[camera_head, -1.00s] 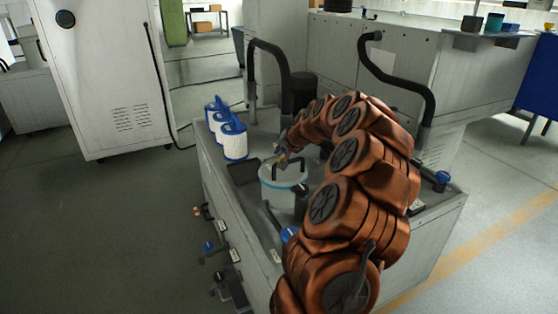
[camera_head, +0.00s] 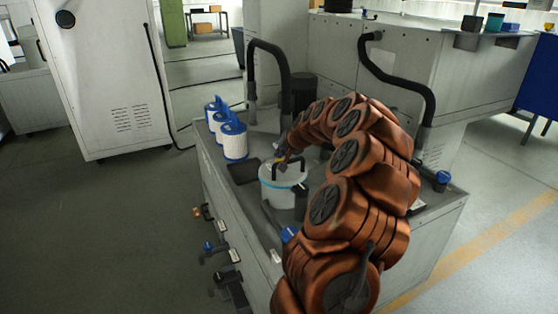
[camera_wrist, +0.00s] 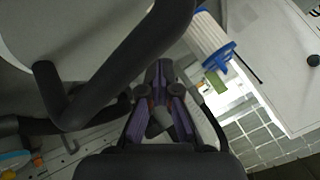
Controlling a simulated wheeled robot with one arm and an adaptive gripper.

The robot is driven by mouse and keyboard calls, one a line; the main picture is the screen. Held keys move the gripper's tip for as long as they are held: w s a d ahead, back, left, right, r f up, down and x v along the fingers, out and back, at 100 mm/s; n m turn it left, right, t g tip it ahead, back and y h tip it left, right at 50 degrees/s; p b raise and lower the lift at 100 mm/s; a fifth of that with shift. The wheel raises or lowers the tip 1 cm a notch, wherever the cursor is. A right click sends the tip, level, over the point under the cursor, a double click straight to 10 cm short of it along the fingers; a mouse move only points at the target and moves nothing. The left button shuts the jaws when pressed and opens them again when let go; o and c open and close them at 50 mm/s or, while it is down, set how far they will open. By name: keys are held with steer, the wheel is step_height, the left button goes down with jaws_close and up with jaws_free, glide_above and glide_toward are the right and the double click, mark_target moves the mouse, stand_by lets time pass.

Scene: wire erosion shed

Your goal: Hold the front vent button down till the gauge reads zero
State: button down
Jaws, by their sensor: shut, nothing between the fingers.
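A white canister (camera_head: 277,192) with a light blue rim and a dark handle (camera_head: 291,160) on its lid stands in the grey tank top. My gripper (camera_head: 282,158) is at the far side of this lid, small and partly hidden by the handle and my arm. In the wrist view, my gripper (camera_wrist: 158,122) is shut and empty, its purple-edged fingers together. The dark handle (camera_wrist: 125,68) crosses close to its left. The front vent button cannot be made out in either view. No readable gauge shows; a small yellow and blue round part (camera_wrist: 14,162) at lower left is too unclear to name.
White filter cartridges with blue tops (camera_head: 234,140) stand left of the canister; one also shows in the wrist view (camera_wrist: 207,38). Black hoses (camera_head: 271,52) rise behind. Valves with handles (camera_head: 208,248) line the tank's left side. Open floor (camera_head: 110,220) lies to the left.

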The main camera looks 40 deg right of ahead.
mark_target(280, 160)
steer(key=shift+f+b, duration=0.3)
steer(key=shift+f, duration=0.25)
stand_by(0.6)
steer(key=shift+r, duration=0.15)
stand_by(2.3)
steer(key=shift+r+p, duration=0.35)
steer(key=shift+r, duration=0.5)
steer(key=shift+r+p, duration=0.85)
steer(key=shift+r, duration=1.65)
